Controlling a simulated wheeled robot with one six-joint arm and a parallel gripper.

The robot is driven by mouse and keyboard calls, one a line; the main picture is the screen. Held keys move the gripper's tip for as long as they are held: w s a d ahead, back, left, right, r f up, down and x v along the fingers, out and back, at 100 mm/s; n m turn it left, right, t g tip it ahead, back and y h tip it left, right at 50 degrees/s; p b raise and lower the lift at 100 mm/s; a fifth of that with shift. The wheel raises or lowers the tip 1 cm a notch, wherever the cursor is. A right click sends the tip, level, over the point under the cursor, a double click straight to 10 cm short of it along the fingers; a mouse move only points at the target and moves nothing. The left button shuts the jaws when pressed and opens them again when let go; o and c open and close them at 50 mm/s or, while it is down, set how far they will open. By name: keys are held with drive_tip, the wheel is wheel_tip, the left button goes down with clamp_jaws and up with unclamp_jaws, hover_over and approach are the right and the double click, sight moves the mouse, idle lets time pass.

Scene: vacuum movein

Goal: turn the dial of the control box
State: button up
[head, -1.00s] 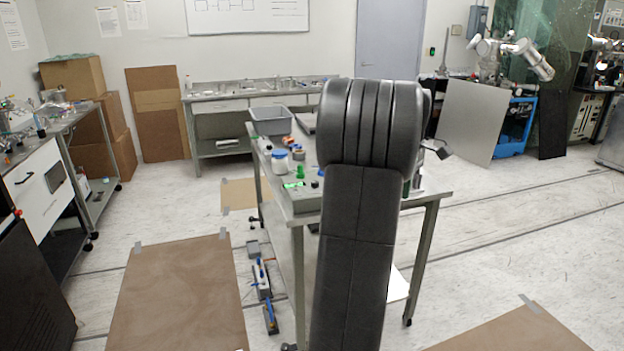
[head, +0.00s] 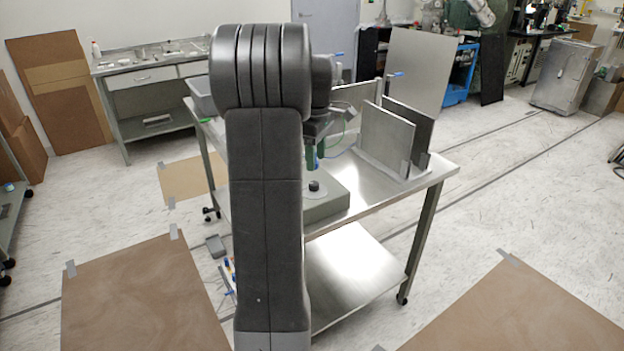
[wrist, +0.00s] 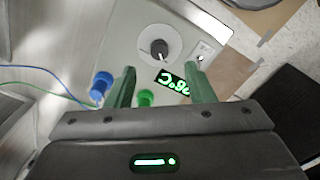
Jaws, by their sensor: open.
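The control box (head: 328,203) is a grey-green box on the near end of the metal table, partly hidden by my arm in the head view. Its black dial (head: 314,187) stands on top. In the wrist view the dial (wrist: 160,49) has a white pointer mark and sits on a pale round plate. My gripper (head: 315,160) is above the box, with its green fingers pointing down. In the wrist view my gripper (wrist: 160,69) is open and empty, its fingertips apart on either side of the view below the dial. I cannot tell the exact height gap.
A lit green display (wrist: 173,82), a green knob (wrist: 146,97), a blue knob (wrist: 101,83) and a small switch (wrist: 202,52) are on the box's panel. Upright panels (head: 386,138) stand on the table to the right. The table's right front surface (head: 395,190) is clear.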

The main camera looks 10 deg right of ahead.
sight(315, 184)
wheel_tip(315, 184, down, 8)
drive_tip(key=shift+w, duration=0.15)
drive_tip(key=shift+a, duration=0.1)
drive_tip(key=shift+c, duration=0.2)
drive_tip(key=c, duration=1)
